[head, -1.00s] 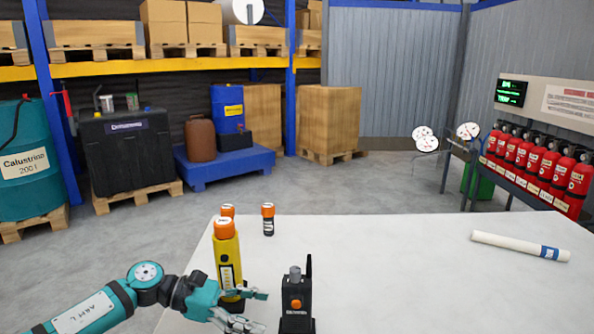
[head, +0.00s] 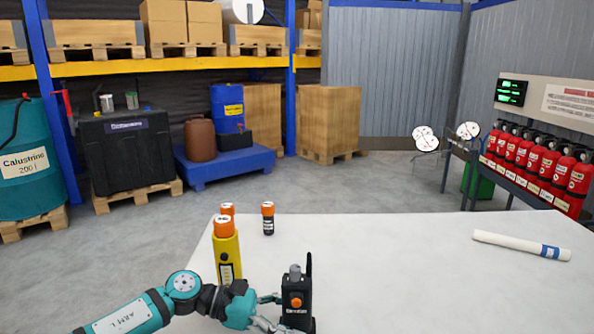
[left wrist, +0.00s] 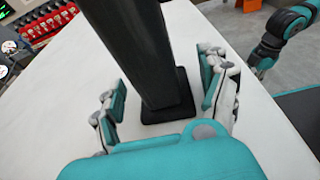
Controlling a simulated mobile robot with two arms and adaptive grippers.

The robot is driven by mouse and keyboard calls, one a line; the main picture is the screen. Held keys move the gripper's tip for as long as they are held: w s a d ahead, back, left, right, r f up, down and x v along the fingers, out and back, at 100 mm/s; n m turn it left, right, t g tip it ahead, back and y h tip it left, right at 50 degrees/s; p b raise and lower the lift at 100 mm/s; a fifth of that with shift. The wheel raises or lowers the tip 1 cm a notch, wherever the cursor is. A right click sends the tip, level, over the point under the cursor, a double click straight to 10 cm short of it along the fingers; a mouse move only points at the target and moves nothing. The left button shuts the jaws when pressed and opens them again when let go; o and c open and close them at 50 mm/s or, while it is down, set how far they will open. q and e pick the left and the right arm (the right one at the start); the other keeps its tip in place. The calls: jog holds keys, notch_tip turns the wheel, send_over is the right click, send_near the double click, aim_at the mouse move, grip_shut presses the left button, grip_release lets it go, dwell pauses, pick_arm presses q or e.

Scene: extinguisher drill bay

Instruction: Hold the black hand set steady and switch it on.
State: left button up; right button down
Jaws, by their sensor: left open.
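The black hand set (head: 297,312) stands upright near the front of the white table, with a stub antenna, a grey knob on top and an orange button on its face. My left gripper (head: 272,312) is at its left side, with its fingers reaching toward it. In the left wrist view the body of the hand set (left wrist: 140,50) stands between the spread fingers of my left gripper (left wrist: 165,95). The fingers are open, with gaps on both sides. My right gripper is not seen in the head view.
A yellow device with an orange cap (head: 227,252) stands just behind my left arm. Small orange-capped bottles, including a dark one (head: 268,220), stand farther back. A white tube (head: 520,245) lies at the right. The table's middle (head: 400,260) is clear.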

pick_arm(q)
jog(key=c, duration=1.2)
dwell(0.6)
